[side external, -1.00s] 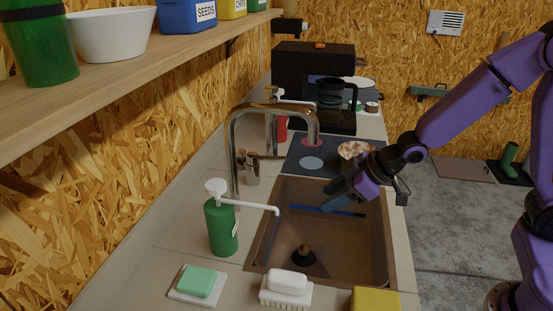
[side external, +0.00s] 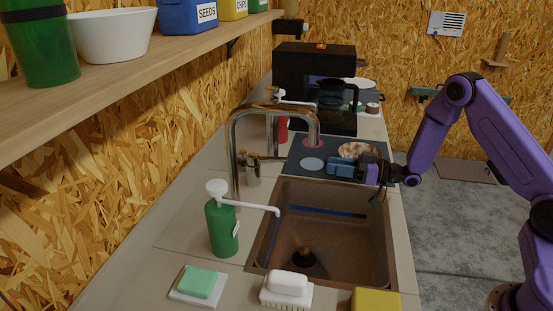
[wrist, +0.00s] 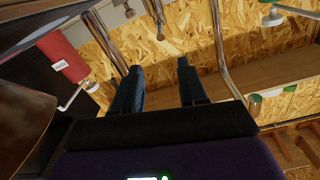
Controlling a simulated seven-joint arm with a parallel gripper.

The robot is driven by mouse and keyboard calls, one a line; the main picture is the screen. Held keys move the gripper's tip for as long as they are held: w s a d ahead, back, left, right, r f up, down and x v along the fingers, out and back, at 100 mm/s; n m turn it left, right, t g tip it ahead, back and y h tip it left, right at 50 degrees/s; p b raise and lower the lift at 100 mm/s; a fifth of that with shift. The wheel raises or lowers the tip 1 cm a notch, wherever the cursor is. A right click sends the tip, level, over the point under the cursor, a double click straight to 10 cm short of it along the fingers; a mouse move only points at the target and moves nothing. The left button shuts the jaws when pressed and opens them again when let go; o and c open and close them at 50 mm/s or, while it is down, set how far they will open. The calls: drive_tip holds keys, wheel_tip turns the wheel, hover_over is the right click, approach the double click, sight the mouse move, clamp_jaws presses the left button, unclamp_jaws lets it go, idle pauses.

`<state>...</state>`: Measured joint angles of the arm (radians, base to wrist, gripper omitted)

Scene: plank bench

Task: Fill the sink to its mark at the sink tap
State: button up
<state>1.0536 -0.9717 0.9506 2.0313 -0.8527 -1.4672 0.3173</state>
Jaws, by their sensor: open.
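The brown sink (side external: 345,250) is set in the bench, with a blue mark line (side external: 325,211) on its far inner wall. I see no water in it. My gripper (side external: 335,166) is open and empty beyond the sink's far edge, pointing left toward the tap. In the wrist view its two blue fingers (wrist: 159,72) are apart, with a metal post (wrist: 220,50) ahead to the right.
A green pump bottle (side external: 222,228) stands left of the sink, its spout reaching over the rim. A dark mat (side external: 300,163) with a patterned bowl (side external: 360,150) lies beyond; a red bottle (side external: 282,130) stands behind the tap.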

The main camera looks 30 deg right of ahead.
sight(277, 158)
drive_tip(key=x, duration=1.7)
drive_tip(key=shift+f, duration=0.1)
clamp_jaws()
